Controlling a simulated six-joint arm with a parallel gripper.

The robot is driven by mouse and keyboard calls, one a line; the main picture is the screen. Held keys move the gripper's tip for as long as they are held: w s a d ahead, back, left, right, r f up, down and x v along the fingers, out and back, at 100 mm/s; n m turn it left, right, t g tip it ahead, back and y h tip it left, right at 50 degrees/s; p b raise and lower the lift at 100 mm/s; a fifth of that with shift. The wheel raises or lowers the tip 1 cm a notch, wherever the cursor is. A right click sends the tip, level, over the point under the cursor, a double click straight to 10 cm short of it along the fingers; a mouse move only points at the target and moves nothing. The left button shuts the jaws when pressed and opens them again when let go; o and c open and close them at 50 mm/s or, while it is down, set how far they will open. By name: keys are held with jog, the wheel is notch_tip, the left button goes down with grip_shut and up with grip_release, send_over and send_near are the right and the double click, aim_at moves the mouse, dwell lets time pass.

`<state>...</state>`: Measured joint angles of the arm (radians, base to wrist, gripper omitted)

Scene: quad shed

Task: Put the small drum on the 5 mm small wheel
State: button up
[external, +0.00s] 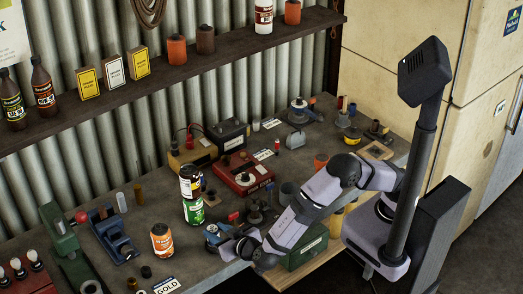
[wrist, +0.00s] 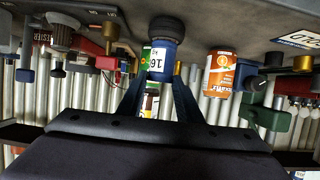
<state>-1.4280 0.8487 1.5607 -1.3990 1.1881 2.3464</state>
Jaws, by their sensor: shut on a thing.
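My gripper (wrist: 158,82) is shut on a small blue drum with a white label reading "16" (wrist: 158,60), which shows between the two fingers in the wrist view. A dark round, wheel-like piece (wrist: 166,28) shows at the drum's bench-side end; I cannot tell whether it is part of the drum or a separate wheel. In the external view my gripper (external: 224,241) is low over the front of the bench, with a blue and pale round thing (external: 213,235) at its tip. No 5 mm marking is readable, so I cannot tell which piece is the 5 mm small wheel.
An orange can (external: 162,241) stands left of my gripper, and a green can (external: 193,212) with a dark can (external: 189,182) above it stands behind. Small dark parts (external: 256,212) lie close on the right. A red device (external: 243,174) sits farther back.

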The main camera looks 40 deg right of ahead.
jog(key=shift+f+b, duration=0.2)
jog(key=shift+b, duration=0.25)
jog(key=o, duration=1.1)
jog(key=shift+r, duration=0.1)
jog(key=shift+r+p, duration=0.2)
jog(key=shift+p, duration=0.3)
jog(key=shift+s, duration=0.3)
jog(key=b+v, duration=0.4)
jog(key=v, duration=0.7)
jog(key=shift+s, duration=0.2)
jog(key=shift+w, duration=0.1)
